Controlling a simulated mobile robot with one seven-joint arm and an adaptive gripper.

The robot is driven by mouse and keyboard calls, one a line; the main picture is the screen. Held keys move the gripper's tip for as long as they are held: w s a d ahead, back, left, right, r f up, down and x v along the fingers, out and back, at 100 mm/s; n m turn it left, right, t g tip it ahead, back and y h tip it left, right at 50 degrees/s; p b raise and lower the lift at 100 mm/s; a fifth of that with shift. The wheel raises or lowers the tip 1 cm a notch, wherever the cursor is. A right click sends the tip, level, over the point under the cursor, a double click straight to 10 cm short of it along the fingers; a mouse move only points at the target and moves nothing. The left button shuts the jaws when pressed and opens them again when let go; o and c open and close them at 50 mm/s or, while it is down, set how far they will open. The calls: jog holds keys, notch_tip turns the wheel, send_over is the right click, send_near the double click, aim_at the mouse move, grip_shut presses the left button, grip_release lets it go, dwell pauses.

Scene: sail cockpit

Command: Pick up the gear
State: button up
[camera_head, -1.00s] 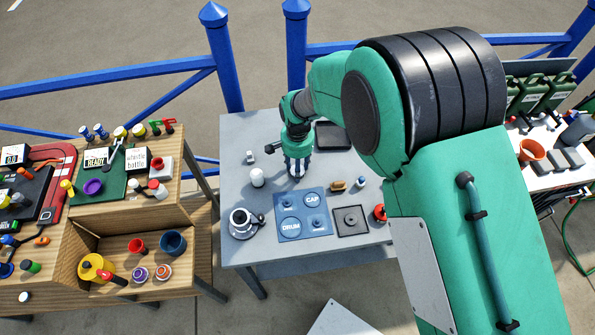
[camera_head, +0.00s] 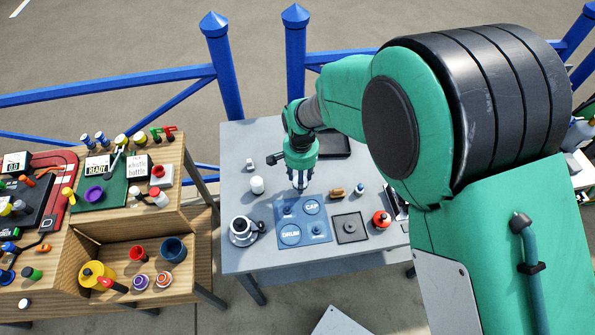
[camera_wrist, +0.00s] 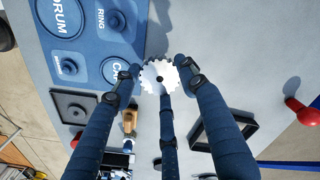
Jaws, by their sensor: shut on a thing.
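The gear (camera_wrist: 158,77) is a pale, toothed disc with a small dark centre hole. In the wrist view it sits between the dark blue fingers of my gripper (camera_wrist: 160,80), which are shut on it. In the head view my gripper (camera_head: 299,183) points down over the grey table, at the far edge of the blue mat (camera_head: 303,240). There the gear is too small and covered by the fingers to make out clearly. The wrist view shows table surface around the gear; its height above the table is hard to judge.
The mat carries DRUM and CAP labels and small parts. A dark square plate (camera_head: 350,228), a red round item (camera_head: 381,219), a white cylinder (camera_head: 257,185) and a black tray (camera_head: 333,145) stand around it. A wooden bench (camera_head: 190,200) is at left, blue railing (camera_head: 225,75) behind.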

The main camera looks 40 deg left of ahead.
jog(key=s+d, duration=0.2)
jog(key=d, duration=0.1)
jog(key=s+d, duration=0.3)
jog(key=s+d+r+p, duration=0.1)
jog(key=s+d, duration=0.1)
jog(key=d, duration=0.1)
jog(key=shift+s+d, duration=0.15)
jog(key=shift+s, duration=0.1)
jog(key=shift+w, duration=0.1)
dwell(0.3)
jog(key=shift+w+r, duration=0.1)
jog(key=shift+w, duration=0.35)
jog(key=shift+m, duration=0.7)
jog(key=w, duration=0.6)
jog(key=w+b, duration=0.1)
jog(key=w, duration=0.5)
jog(key=w+a+b, duration=0.1)
jog(key=w, duration=0.5)
jog(key=shift+r, duration=0.25)
jog(key=b, duration=0.2)
send_over(332, 143)
jog(key=s, duration=0.1)
jog(key=shift+s+d+f, duration=0.1)
jog(key=shift+d+f, duration=0.35)
jog(key=shift+f, duration=0.3)
jog(key=shift+w+a, duration=0.45)
jog(key=shift+w, duration=0.1)
